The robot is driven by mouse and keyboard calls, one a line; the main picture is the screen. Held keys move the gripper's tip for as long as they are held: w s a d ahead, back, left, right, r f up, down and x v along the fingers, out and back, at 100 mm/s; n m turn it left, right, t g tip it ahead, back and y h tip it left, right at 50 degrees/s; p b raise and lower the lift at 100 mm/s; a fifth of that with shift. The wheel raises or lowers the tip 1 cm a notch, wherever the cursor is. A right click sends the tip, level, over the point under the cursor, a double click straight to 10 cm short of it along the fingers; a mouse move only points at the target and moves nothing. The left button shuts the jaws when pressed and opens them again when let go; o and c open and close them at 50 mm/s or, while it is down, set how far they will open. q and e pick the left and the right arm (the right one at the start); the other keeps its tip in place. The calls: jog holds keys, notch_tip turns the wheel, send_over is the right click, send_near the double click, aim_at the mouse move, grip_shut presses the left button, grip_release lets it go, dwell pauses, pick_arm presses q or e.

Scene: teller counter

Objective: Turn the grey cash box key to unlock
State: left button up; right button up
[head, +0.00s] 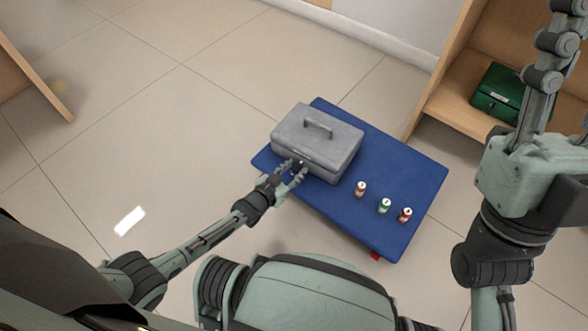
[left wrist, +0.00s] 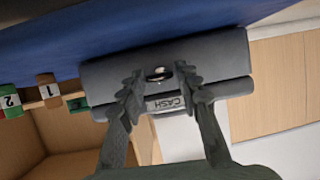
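The grey cash box (head: 326,128) sits shut on the blue mat, its handle on top. My left gripper (head: 294,168) is at the box's near front face. In the left wrist view the box (left wrist: 215,62) appears upside down with a CASH label (left wrist: 166,103). A small silver lock with what looks like the key (left wrist: 158,73) shows between the left gripper's fingertips (left wrist: 158,78). The fingers are apart, one on each side, with gaps visible. The key's turn angle is too small to read. My right gripper (head: 540,110) is raised at the right, its fingertips cut off.
The blue mat (head: 400,165) also carries three small numbered cylinders: brown (head: 361,189), green (head: 384,206) and red (head: 405,215). A green box (head: 497,92) stands in a wooden shelf (head: 450,95) at the right.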

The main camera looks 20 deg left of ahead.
pick_arm(q)
jog(key=shift+o, duration=1.1)
jog(key=shift+s, duration=0.15)
jog(key=v, duration=0.7)
jog(key=shift+r, duration=0.15)
